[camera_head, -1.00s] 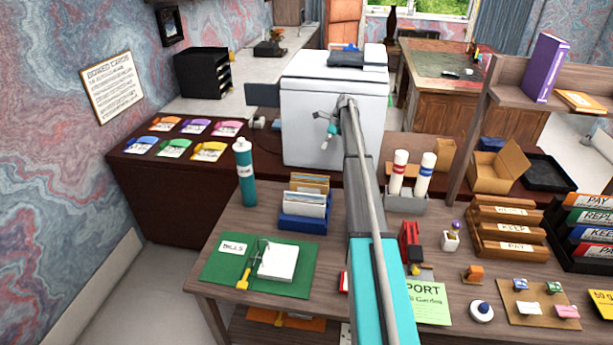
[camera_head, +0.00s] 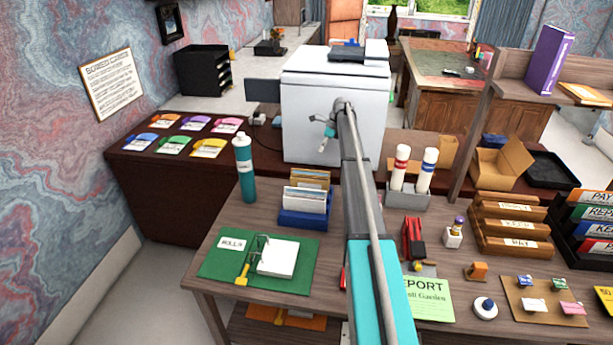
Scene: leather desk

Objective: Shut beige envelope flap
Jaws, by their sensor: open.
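I cannot pick out a beige envelope with a flap for certain. Tan and white paper pieces (camera_head: 311,180) stand upright in a blue holder (camera_head: 303,219) on the near desk; no flap can be made out on them. My arm reaches forward over the desk. My gripper (camera_head: 325,136) is small in the view, in front of the white box-shaped unit (camera_head: 335,85). It is open, with nothing visible held in it, and well beyond the blue holder.
A teal bottle (camera_head: 245,168) stands left of the holder. A green folder (camera_head: 222,262) lies near the front left. A pot with red- and blue-capped tubes (camera_head: 408,199), wooden trays (camera_head: 505,250) and an open cardboard box (camera_head: 497,170) stand to the right of my arm.

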